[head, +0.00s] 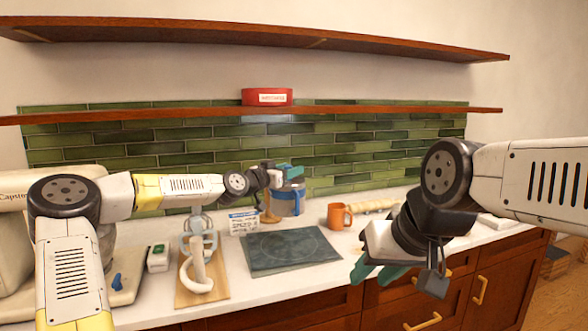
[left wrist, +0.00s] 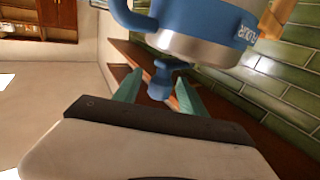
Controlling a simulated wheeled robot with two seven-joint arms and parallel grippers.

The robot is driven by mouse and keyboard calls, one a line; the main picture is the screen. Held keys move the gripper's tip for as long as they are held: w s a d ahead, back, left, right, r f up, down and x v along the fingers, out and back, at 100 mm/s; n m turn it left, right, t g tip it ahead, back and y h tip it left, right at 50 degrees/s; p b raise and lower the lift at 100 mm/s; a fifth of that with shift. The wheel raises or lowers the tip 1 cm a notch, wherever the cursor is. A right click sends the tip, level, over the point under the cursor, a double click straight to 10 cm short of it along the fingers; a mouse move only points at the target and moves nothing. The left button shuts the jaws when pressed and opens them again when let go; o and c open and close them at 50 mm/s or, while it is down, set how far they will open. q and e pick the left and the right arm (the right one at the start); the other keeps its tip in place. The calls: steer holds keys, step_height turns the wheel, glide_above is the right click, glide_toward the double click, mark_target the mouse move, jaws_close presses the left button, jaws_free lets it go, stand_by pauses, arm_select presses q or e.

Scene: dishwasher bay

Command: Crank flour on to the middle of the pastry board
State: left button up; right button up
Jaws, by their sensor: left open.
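The flour sifter (head: 287,201), a silver can with blue trim, is behind the dark pastry board (head: 292,252) near the tiles. The board looks bare. In the left wrist view the sifter (left wrist: 195,45) shows a blue band with partly readable lettering. Its blue crank knob (left wrist: 160,78) lies between the green fingers of my open left gripper (left wrist: 157,90), with no clear grip on it. In the head view my left gripper (head: 290,172) is at the sifter's top. My right gripper (head: 375,274) is open and empty, right of the board and in front of the counter edge.
An orange mug (head: 339,216) and a rolling pin (head: 371,205) are right of the sifter. A printed card (head: 243,222) stands behind the board. Shelves (head: 380,109) run above.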

arm_select(q)
steer(key=shift+x, duration=1.3)
jaws_close()
